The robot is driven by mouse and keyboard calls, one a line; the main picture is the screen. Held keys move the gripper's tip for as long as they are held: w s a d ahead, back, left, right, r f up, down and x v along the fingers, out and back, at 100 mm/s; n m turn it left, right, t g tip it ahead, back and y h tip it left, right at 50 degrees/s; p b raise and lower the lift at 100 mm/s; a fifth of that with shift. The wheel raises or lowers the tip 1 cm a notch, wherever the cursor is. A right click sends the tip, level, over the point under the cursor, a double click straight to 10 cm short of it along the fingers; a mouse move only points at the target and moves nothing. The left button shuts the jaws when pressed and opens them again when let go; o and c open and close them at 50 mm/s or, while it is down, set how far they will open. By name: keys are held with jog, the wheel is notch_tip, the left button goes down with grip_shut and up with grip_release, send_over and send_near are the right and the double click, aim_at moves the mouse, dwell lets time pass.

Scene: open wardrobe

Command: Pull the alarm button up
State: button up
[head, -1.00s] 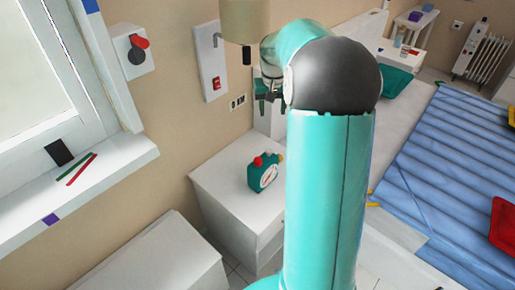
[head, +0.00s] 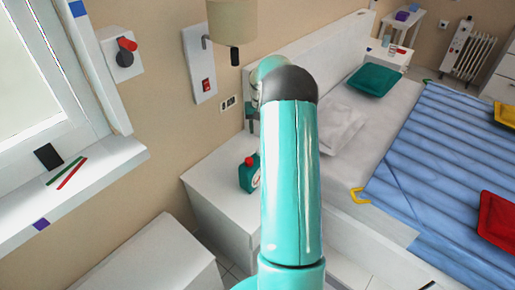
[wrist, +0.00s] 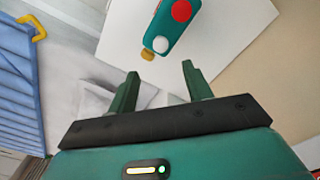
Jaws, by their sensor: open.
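A teal alarm clock (head: 246,180) with a red button (head: 249,160) on top stands on the white bedside cabinet, partly hidden by my arm in the head view. In the wrist view the clock (wrist: 176,30) lies beyond the fingertips, cut by the top edge. Its red button (wrist: 182,10), a pale round knob and a yellow part at its end show there. My gripper (wrist: 160,69) is open and empty, with a gap between its green fingers and the clock. In the head view the gripper is mostly hidden behind my arm.
The bedside cabinet (head: 205,188) is otherwise clear where it shows. A lamp (head: 232,22) hangs on the wall above it. The bed (head: 420,150) with a blue cover and a yellow handle (head: 359,195) is to the right. A windowsill (head: 90,180) is on the left.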

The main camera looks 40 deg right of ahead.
notch_tip(320, 180, down, 11)
jog(key=shift+w+f, duration=0.1)
jog(key=shift+f, duration=0.05)
